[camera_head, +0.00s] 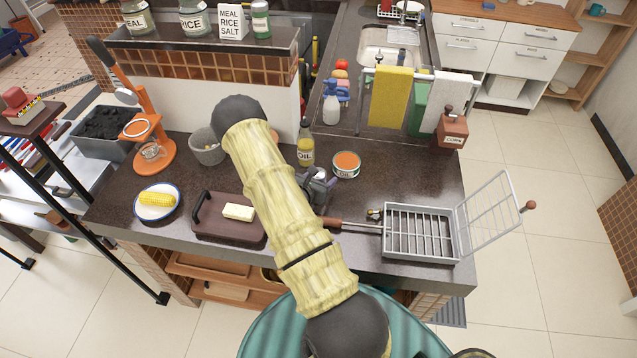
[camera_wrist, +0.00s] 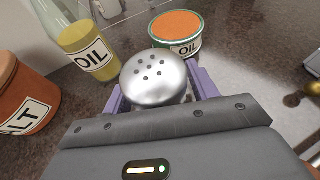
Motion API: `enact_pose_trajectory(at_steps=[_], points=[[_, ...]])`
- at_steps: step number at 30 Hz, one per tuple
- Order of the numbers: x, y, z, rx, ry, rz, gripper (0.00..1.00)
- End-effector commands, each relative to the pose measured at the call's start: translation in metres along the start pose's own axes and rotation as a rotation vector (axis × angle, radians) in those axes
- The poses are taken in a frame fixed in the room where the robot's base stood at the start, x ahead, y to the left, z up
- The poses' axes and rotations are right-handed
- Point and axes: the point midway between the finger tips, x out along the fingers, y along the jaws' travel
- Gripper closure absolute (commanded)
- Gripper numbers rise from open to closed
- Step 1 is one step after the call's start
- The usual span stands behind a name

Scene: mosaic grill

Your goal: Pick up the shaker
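The shaker (camera_wrist: 154,78) has a rounded silver top with several dark holes and shows close up in the wrist view. My gripper (camera_wrist: 157,88) is around it, with a purple finger on each side. The gap between fingers and shaker looks very small, and I cannot tell whether they press on it. The shaker's lower body is hidden by its top and my gripper. In the head view my gripper (camera_head: 318,184) is low over the dark counter, partly behind my arm, right of the butter board.
An oil bottle (camera_wrist: 84,48) and a round oil tin (camera_wrist: 176,32) stand close behind the shaker. An orange salt jar (camera_wrist: 20,98) is at left. A grill basket (camera_head: 420,234) lies right of my gripper; a butter board (camera_head: 228,229) lies left. The counter (camera_head: 395,180) has bare room beyond the basket.

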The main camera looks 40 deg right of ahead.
Motion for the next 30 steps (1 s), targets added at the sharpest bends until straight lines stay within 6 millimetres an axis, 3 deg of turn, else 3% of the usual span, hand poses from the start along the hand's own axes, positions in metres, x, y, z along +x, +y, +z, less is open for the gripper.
enact_pose_trajectory(at_steps=[1,6,19,30], points=[[0.000,0.000,0.000,0.000,0.000,0.000,0.52],[0.000,0.000,0.000,0.000,0.000,0.000,0.81],[-0.003,0.001,0.009,0.002,-0.003,0.001,0.81],[-0.023,-0.001,0.057,0.004,-0.004,0.002,0.81]])
